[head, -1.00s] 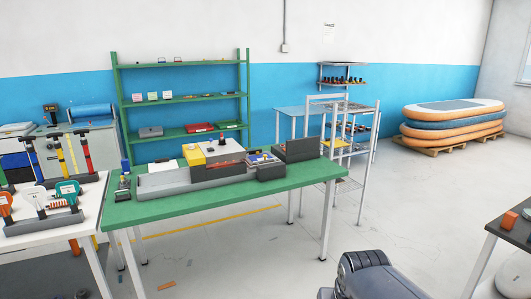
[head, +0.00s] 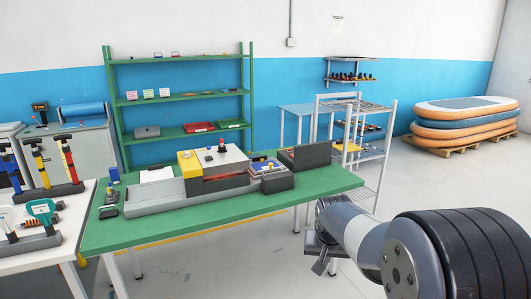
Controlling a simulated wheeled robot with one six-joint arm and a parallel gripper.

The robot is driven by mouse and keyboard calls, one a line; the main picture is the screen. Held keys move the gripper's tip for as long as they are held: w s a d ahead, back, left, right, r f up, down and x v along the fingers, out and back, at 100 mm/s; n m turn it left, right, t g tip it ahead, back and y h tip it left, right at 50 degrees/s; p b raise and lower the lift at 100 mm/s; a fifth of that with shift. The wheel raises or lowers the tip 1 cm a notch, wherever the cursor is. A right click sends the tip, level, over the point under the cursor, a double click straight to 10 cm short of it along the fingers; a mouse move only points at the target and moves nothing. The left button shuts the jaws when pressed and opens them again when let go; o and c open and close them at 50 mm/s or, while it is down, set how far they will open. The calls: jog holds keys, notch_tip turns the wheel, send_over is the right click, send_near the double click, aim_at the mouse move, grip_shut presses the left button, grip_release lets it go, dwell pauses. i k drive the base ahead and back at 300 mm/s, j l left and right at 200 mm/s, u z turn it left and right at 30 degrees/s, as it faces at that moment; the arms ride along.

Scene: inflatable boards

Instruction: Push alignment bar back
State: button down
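A long grey bar-like piece (head: 155,204), which I take to be the alignment bar, lies along the front of the device on the green table (head: 240,211). Behind it are a yellow block (head: 187,165) and a light flat panel with small knobs (head: 232,160). A dark box (head: 278,183) sits at the device's right end. My gripper (head: 320,266) is beyond the table's front right edge, low and apart from the bar. It is small and partly hidden by my arm, so its opening is unclear.
A white table with pump-like tools (head: 40,205) stands at left. A green shelf (head: 180,97) is behind the green table. A metal rack (head: 372,150) stands at right, with stacked inflatable boards (head: 465,122) further back. An open dark case (head: 305,157) stands on the table's right part.

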aim_at(270, 165)
jog(key=i+u, duration=0.1)
jog(key=i, duration=1.35)
jog(key=i+u, duration=0.1)
jog(key=i, duration=1.4)
